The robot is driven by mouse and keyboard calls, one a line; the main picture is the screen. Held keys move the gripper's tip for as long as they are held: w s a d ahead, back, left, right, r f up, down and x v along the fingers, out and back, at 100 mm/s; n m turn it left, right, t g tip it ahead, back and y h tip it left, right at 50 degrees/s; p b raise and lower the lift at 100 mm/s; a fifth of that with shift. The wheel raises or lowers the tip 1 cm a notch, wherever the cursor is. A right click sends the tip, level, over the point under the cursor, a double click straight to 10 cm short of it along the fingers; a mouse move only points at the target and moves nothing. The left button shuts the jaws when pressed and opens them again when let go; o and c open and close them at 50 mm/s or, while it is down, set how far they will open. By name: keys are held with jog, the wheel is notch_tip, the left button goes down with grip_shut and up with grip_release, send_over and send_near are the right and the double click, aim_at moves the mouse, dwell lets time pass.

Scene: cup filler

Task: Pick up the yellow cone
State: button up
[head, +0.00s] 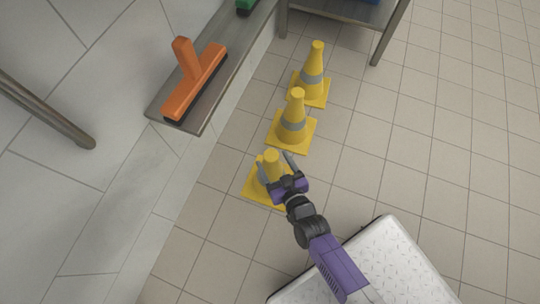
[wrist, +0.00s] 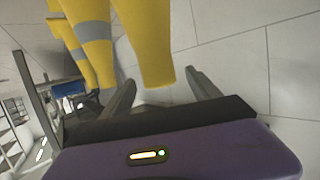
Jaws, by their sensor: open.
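Three yellow cones with square bases stand in a row on the floor in the head view: a far one (head: 315,60), a middle one (head: 292,118) and the nearest one (head: 272,160). The far and middle cones show grey bands. My gripper (head: 274,164) is open at the nearest cone and hides part of its body and base. In the wrist view the nearest cone's narrow top (wrist: 147,45) reaches between the open fingers (wrist: 165,95). I cannot tell whether the fingers touch it. The middle cone (wrist: 93,30) shows behind, to the left.
A metal shelf (head: 222,88) on the left wall holds an orange brush-like tool (head: 192,80) and a green item (head: 245,6). A metal table (head: 345,10) stands at the back. A rail (head: 45,112) is at far left. The tiled floor to the right is clear.

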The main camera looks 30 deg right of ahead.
aim_at(268, 150)
jog(key=b+x, duration=0.2)
jog(key=x, duration=0.4)
jog(key=shift+d+b, duration=0.1)
jog(key=shift+b, duration=0.3)
grip_shut()
